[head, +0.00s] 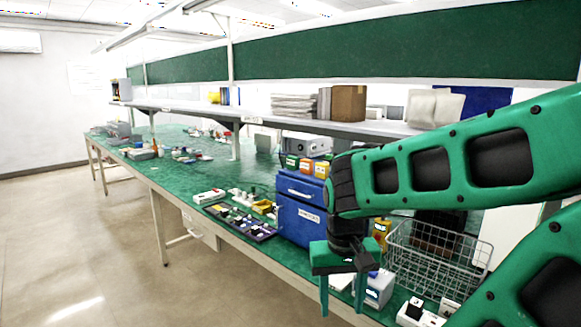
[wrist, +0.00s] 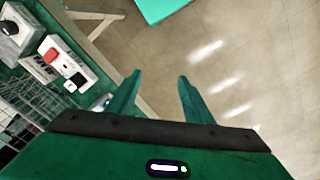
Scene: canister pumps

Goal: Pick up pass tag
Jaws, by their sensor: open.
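I cannot make out a pass tag for certain in either view. My gripper (head: 342,292) hangs by the front edge of the green-topped workbench, its two green fingers apart and pointing down. In the wrist view, the open fingers (wrist: 159,77) have nothing between them and floor beyond them. A small pale, shiny item (wrist: 101,102) lies at the bench edge left of the left finger; it is too small and partly hidden to name.
The workbench (head: 171,172) holds a blue drawer cabinet (head: 299,212), a wire basket (head: 437,258), a grey-white box (head: 379,288) and a dark parts tray (head: 240,222). A white socket strip (wrist: 66,62) lies near the edge. The floor (head: 75,235) at left is clear.

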